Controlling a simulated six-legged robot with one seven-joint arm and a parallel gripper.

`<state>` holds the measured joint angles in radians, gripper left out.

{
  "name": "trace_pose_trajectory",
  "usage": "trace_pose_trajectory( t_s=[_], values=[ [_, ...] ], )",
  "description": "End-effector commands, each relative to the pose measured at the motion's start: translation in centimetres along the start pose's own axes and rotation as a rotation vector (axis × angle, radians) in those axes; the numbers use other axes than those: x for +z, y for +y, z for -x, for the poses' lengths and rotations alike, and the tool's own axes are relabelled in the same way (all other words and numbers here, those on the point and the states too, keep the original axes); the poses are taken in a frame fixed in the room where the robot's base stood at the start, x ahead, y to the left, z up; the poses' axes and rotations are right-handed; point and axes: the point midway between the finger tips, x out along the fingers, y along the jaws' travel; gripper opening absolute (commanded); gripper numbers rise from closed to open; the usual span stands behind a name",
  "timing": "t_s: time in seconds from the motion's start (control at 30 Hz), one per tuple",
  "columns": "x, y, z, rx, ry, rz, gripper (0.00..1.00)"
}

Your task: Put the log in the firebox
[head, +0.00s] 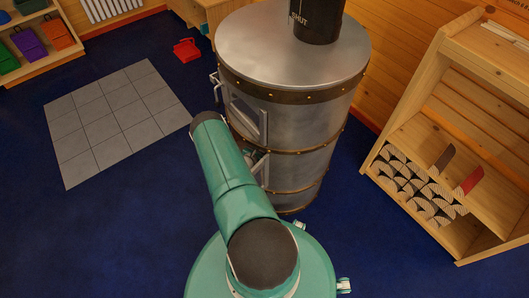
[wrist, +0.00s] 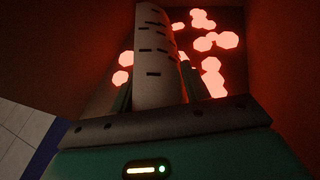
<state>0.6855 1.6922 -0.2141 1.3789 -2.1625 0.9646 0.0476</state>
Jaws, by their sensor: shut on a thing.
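A pale birch log (wrist: 153,40) with dark marks is held in my gripper (wrist: 157,74) in the wrist view. The two green fingers are closed on its sides, and its far end points into the firebox (wrist: 275,60). Glowing orange embers (wrist: 213,82) lie in the firebox beyond and beside the log. I cannot tell whether the log touches them. In the head view the tall grey metal stove (head: 300,110) stands in front of me, and my teal arm reaches to its front. My gripper and the log are hidden there.
Dark reddish walls close in on both sides of my gripper. Grey floor tiles (head: 115,120) lie left of the stove. A wooden shelf (head: 425,125) with stacked logs (head: 415,188) stands to the right. A red object (head: 186,50) lies on the blue floor behind.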

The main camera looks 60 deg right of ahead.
Motion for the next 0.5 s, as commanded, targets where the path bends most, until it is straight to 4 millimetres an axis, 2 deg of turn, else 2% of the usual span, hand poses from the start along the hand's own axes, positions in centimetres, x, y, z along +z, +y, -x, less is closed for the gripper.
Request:
trace_pose_trajectory(
  t_s=[0.1, 0.3, 0.5],
  values=[
    [0.2, -0.3, -0.9, 0.0, -0.001, -0.001, 0.14],
    [-2.2, -0.4, -1.9, 0.0, 0.0, -0.001, 0.14],
    [-2.9, -0.2, -2.2, 0.001, -0.001, -0.001, 0.14]
  ],
)
